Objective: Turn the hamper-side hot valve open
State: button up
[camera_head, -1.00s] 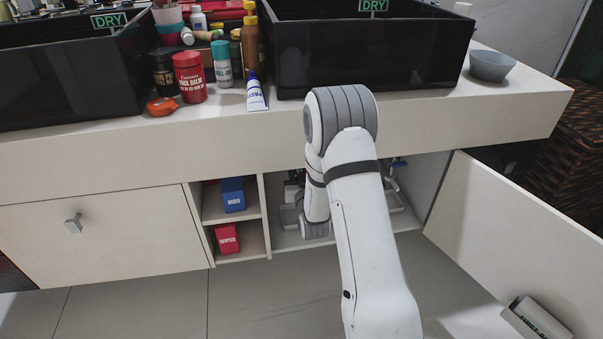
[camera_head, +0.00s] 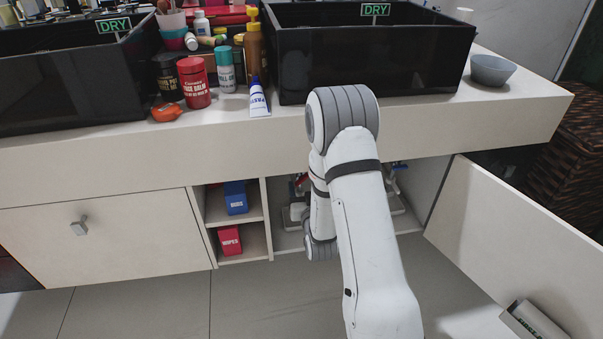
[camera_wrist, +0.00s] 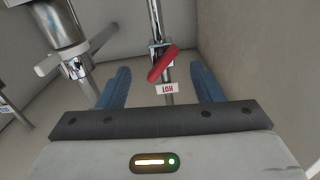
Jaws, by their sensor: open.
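The hot valve shows in the wrist view as a red lever (camera_wrist: 162,64) on a vertical chrome pipe, with a white HOT tag (camera_wrist: 167,89) below it. The lever is tilted, its upper end to the right. My gripper (camera_wrist: 162,80) is open, with one blue finger on each side of the pipe in the picture. The lever appears between and beyond the fingertips, and I see no contact. In the head view my arm reaches into the open cabinet under the right sink and hides the gripper. The woven hamper (camera_head: 573,150) stands at the far right.
A thick chrome drain pipe (camera_wrist: 62,30) with a pale side arm stands left of the valve. The open cabinet door (camera_head: 520,235) is on the right. Shelves with boxes (camera_head: 230,240) are left of the opening.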

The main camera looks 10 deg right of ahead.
jog(key=shift+s, duration=1.05)
jog(key=shift+c, duration=0.3)
